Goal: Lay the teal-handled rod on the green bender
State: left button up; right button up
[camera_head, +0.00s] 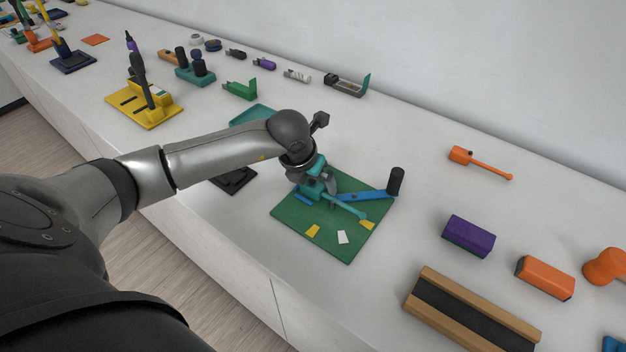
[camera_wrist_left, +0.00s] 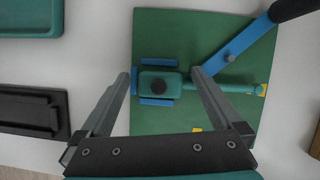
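The green bender is a green board (camera_head: 318,231) with a blue arm (camera_head: 362,196) ending in an upright black grip (camera_head: 395,181). The board also fills the middle of the left wrist view (camera_wrist_left: 170,30). The teal-handled rod lies over the board, its handle (camera_wrist_left: 160,86) between small blue blocks and its thin shaft (camera_head: 346,207) running past the blue arm's pivot toward a yellow mark. My left gripper (camera_wrist_left: 162,78) is open, with a finger on each side of the handle and gaps showing. In the head view my left gripper (camera_head: 318,186) partly hides the handle. My right gripper is out of view.
A teal tray (camera_head: 250,114) and a black tray (camera_head: 236,180) lie left of the board. An orange rod (camera_head: 482,164), a purple block (camera_head: 468,235) and a wooden-edged black block (camera_head: 470,312) stand to the right. The bench between board and wall is clear.

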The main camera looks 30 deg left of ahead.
pick_arm(q)
jog(key=shift+s, duration=0.1)
jog(key=v, duration=1.5)
dwell(0.3)
